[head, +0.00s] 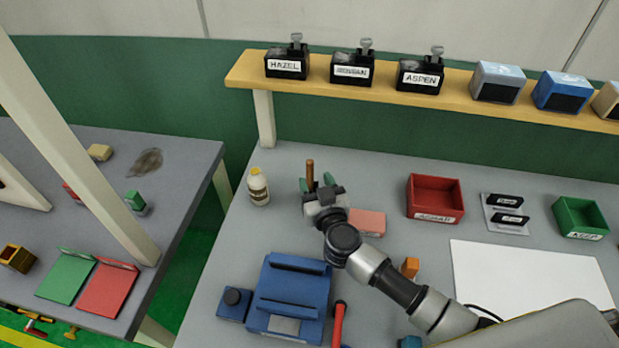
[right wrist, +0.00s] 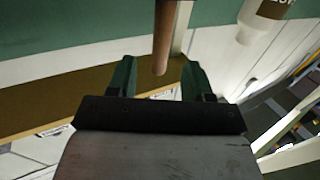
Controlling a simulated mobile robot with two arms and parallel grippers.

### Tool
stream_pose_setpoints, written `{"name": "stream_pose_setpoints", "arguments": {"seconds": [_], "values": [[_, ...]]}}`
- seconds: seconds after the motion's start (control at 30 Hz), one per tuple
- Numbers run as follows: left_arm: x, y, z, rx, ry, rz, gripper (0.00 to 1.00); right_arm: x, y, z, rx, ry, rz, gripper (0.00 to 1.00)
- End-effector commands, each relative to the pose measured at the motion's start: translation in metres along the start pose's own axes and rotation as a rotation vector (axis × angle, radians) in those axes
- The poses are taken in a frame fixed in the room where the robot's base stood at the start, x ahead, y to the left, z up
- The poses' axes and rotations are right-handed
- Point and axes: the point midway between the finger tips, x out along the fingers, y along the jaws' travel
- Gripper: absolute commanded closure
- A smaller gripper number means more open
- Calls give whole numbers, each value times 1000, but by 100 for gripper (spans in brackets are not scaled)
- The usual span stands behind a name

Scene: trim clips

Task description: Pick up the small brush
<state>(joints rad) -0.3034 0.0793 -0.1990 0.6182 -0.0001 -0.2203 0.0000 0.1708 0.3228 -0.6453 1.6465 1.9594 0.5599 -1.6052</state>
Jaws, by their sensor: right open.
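The small brush (head: 310,172) shows as a brown wooden handle standing near the back left of the grey table. Its bristle end is hidden. My right gripper (head: 316,183) is at the brush, with its green fingers apart on either side of the handle. In the right wrist view, the round handle of the brush (right wrist: 164,38) comes down from the top edge, and its end lies between the two open fingers (right wrist: 158,66). I see no clear contact between fingers and handle. My left gripper is out of view.
A white bottle (head: 258,187) stands left of the gripper. A pink block (head: 368,222) lies just right of it, and a blue fixture (head: 288,298) sits nearer. A red bin (head: 434,197) is further right. A shelf (head: 245,72) with labelled boxes runs behind.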

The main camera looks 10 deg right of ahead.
Motion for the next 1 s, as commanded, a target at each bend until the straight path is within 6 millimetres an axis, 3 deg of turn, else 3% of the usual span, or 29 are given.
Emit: {"name": "stream_pose_setpoints", "arguments": {"seconds": [0.23, 0.5, 0.8, 1.0], "values": [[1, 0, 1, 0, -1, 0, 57, 21, 0, -3, 0, 2, 2, 49], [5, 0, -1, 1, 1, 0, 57, 59, 0, -6, 0, 0, 1, 49], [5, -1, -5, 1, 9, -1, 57, 64, 0, -6, 0, -1, 0, 49], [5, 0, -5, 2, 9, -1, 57, 64, 0, -6, 0, -1, 0, 78]]}}
